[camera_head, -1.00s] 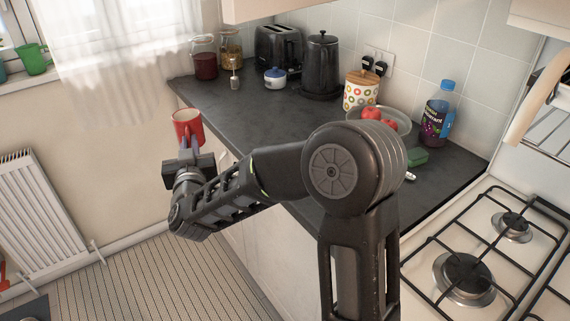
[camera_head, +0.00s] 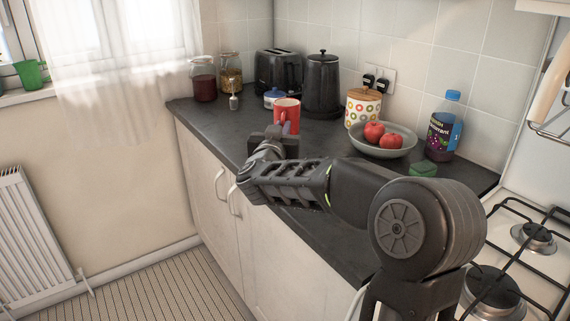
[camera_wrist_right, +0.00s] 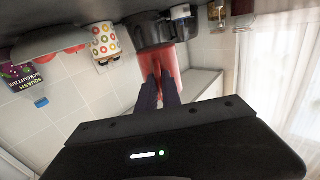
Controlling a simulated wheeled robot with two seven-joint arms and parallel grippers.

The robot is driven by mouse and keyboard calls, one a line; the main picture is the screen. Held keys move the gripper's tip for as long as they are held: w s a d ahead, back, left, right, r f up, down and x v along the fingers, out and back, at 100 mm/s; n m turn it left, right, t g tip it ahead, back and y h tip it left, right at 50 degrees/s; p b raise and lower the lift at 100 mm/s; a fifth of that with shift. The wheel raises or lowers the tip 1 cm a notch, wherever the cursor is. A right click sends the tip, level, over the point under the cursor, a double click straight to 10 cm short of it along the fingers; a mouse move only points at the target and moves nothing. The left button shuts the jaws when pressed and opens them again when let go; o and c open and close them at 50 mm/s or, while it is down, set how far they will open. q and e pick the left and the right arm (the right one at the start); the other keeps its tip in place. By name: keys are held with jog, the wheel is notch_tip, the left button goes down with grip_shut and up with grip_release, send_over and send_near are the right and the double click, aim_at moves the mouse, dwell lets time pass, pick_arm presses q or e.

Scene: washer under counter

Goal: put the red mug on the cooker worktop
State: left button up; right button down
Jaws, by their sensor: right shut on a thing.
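The red mug (camera_head: 288,113) is upright in front of the kettle in the head view, above or at the dark worktop; I cannot tell whether its base touches. My right gripper (camera_head: 286,129) is shut on the mug's near side. The right wrist view shows the red mug (camera_wrist_right: 160,72) between the fingertips (camera_wrist_right: 160,80), in an upside-down picture. The cooker (camera_head: 500,262), with black grates and burners, is at the lower right, beyond my right arm's elbow. My left gripper is not in view.
The dark worktop (camera_head: 205,112) holds a kettle (camera_head: 322,88), toaster (camera_head: 278,73), spotted canister (camera_head: 362,108), bowl of red fruit (camera_head: 383,145), squash bottle (camera_head: 443,130), green sponge (camera_head: 423,170) and glass jars (camera_head: 203,80). The worktop's left part is mostly clear.

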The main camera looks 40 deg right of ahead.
notch_tip(320, 180, down, 4)
jog(key=shift+f+b, duration=0.1)
jog(key=shift+b, duration=0.25)
jog(key=shift+f+b, duration=0.5)
jog(key=shift+f, duration=2)
jog(key=shift+f, duration=0.15)
jog(key=c, duration=1.5)
grip_release()
jog(key=v, duration=1.2)
